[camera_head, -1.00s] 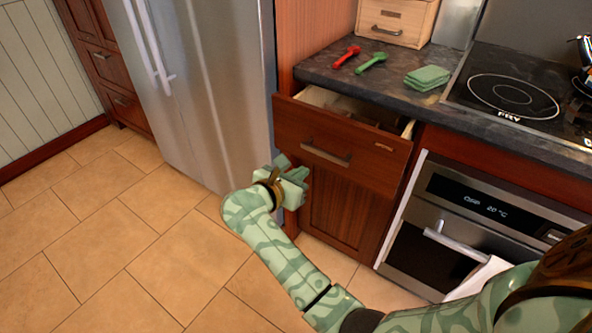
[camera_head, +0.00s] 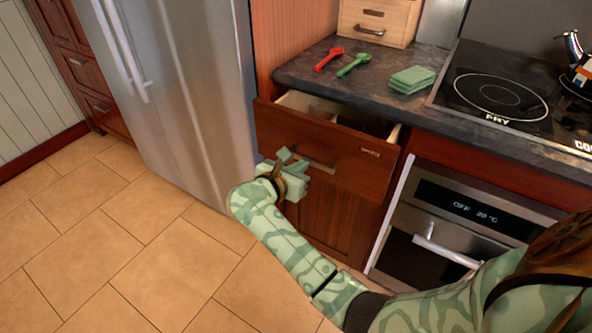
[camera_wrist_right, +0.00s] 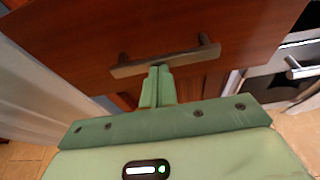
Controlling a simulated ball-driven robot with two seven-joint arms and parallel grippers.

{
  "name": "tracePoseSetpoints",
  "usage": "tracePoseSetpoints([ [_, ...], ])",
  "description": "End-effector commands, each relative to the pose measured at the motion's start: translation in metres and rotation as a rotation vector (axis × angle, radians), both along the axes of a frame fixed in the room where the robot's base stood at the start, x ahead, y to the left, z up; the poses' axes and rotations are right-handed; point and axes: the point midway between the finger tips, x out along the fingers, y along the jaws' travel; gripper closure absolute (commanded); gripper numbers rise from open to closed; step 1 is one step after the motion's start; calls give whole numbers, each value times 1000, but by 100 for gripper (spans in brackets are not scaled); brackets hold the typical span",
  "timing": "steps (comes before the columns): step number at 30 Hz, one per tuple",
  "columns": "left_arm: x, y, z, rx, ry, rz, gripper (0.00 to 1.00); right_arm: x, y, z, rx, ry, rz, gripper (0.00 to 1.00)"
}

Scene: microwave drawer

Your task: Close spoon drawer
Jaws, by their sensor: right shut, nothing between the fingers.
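The wooden drawer (camera_head: 340,150) under the counter is pulled out, its interior showing between its front and the counter edge. Its metal handle (camera_head: 316,156) is partly hidden by my right gripper (camera_head: 290,157) in the head view. In the right wrist view the drawer front (camera_wrist_right: 240,35) fills the top, with the handle (camera_wrist_right: 165,62) running across. My right gripper (camera_wrist_right: 159,70) is shut and empty, its fingertips at or just under the middle of the handle; contact cannot be told. My left gripper is not in view.
A red spoon (camera_head: 328,58) and a green spoon (camera_head: 353,64) lie on the counter (camera_head: 300,74) beside stacked green cloths (camera_head: 412,80). A small wooden box (camera_head: 378,22) stands behind. The fridge (camera_head: 185,90) is left, the oven (camera_head: 440,235) right.

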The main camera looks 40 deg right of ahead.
Motion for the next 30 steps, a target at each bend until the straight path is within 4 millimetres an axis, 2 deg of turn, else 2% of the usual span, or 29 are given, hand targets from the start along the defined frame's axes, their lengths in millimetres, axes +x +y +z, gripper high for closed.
tracePoseSetpoints([
  [5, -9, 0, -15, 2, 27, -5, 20, 20, -49, -4, -7, -1, -6, 100],
  [9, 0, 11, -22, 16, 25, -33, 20, 35, -84, -4, -7, 0, -4, 100],
  [12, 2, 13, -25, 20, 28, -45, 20, 42, -101, -3, -6, -1, -3, 100],
  [18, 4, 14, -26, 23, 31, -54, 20, 47, -115, 1, -5, -3, -2, 100],
  [30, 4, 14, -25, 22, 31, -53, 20, 47, -114, 5, -12, -7, -3, 100],
])
